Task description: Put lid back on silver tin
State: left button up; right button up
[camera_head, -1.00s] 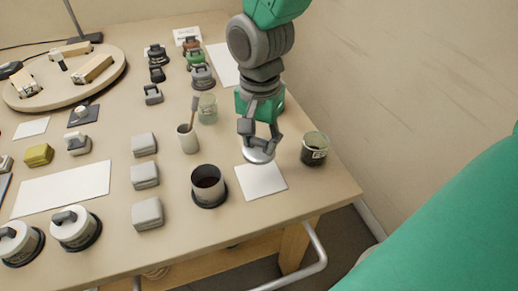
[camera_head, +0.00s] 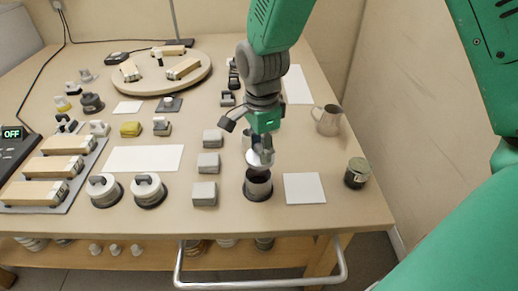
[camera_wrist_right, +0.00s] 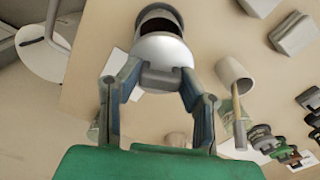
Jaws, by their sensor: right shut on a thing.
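The silver tin (camera_head: 258,191) stands open on a dark base near the front of the bench, its dark inside showing. My right gripper (camera_head: 263,147) is shut on the shiny silver lid (camera_head: 261,161) and holds it just above the tin's far side, looking tilted. In the right wrist view the lid (camera_wrist_right: 166,49) hangs by its grey knob between the fingers of my right gripper (camera_wrist_right: 160,85). There the tin (camera_wrist_right: 157,13) shows beyond the lid, partly hidden by it. I cannot tell whether lid and rim touch. My left gripper is not in view.
A white square card (camera_head: 304,188) lies right of the tin, with a dark jar (camera_head: 357,173) beyond it. Grey blocks (camera_head: 205,193) stand in a column to the left. A metal pitcher (camera_head: 328,121) stands behind right. A rail (camera_head: 262,283) runs below the bench's front edge.

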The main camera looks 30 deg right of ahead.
aim_at(257, 158)
jog(key=shift+f+b, duration=0.35)
jog(key=shift+f, duration=0.2)
jog(key=a+f+b, duration=0.1)
jog(key=b, duration=0.1)
jog(key=shift+s+a+f+b, duration=0.1)
jog(key=shift+f+b, duration=0.2)
jog(key=shift+f, duration=0.05)
jog(key=shift+a+f, duration=0.1)
jog(key=shift+f, duration=0.75)
jog(key=shift+d+f, duration=0.3)
jog(key=shift+d, duration=0.25)
jog(key=shift+a+r, duration=0.1)
jog(key=shift+a, duration=0.35)
jog(key=shift+d, duration=0.1)
jog(key=shift+d, duration=0.35)
